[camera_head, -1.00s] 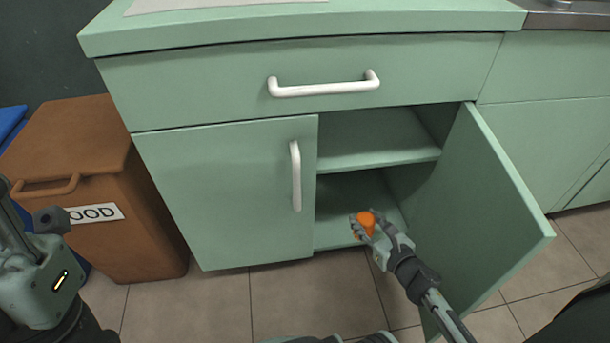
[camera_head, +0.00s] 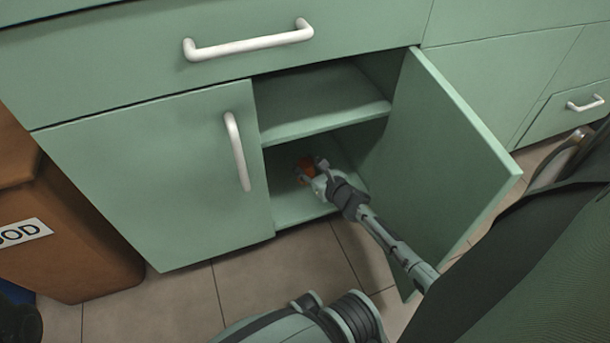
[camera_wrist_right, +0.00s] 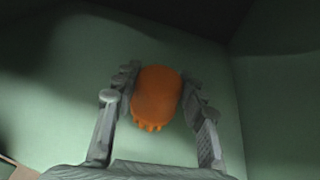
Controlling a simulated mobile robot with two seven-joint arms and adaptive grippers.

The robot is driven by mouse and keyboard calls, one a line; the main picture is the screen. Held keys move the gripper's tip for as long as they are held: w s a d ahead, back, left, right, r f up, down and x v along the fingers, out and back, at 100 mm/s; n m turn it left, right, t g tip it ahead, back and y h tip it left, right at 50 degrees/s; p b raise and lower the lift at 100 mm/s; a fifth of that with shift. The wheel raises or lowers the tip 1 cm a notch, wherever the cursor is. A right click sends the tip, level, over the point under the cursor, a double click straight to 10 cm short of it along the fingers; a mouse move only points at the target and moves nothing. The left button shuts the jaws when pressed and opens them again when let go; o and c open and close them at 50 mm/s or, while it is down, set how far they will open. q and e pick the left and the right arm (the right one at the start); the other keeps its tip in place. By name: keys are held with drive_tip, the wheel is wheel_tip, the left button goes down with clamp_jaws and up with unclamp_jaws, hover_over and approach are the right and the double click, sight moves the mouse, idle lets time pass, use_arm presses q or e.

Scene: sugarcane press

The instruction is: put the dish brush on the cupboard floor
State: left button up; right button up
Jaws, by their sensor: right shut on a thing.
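The dish brush (camera_head: 306,167) shows as an orange body, small in the head view. In the right wrist view the orange brush (camera_wrist_right: 157,95) sits between the two fingers, with a few short bumps at its near end. My right gripper (camera_head: 309,172) is shut on it, inside the lower compartment of the open cupboard. The cupboard floor (camera_head: 290,208) is the pale green bottom panel around and below the gripper. I cannot tell whether the brush touches it. My left gripper is not clearly in view.
A shelf (camera_head: 325,117) lies above the gripper. The open right door (camera_head: 440,160) stands close to the right of my forearm. The closed left door (camera_head: 160,180) bounds the opening on the left. A brown food bin (camera_head: 70,240) stands farther left.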

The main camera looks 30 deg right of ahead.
wheel_tip(320, 180, down, 4)
drive_tip(key=shift+f+b, duration=0.1)
drive_tip(key=shift+b, duration=0.95)
drive_tip(key=o, duration=1.2)
drive_tip(key=shift+c, duration=0.2)
drive_tip(key=p+v, duration=0.3)
drive_tip(key=v, duration=0.9)
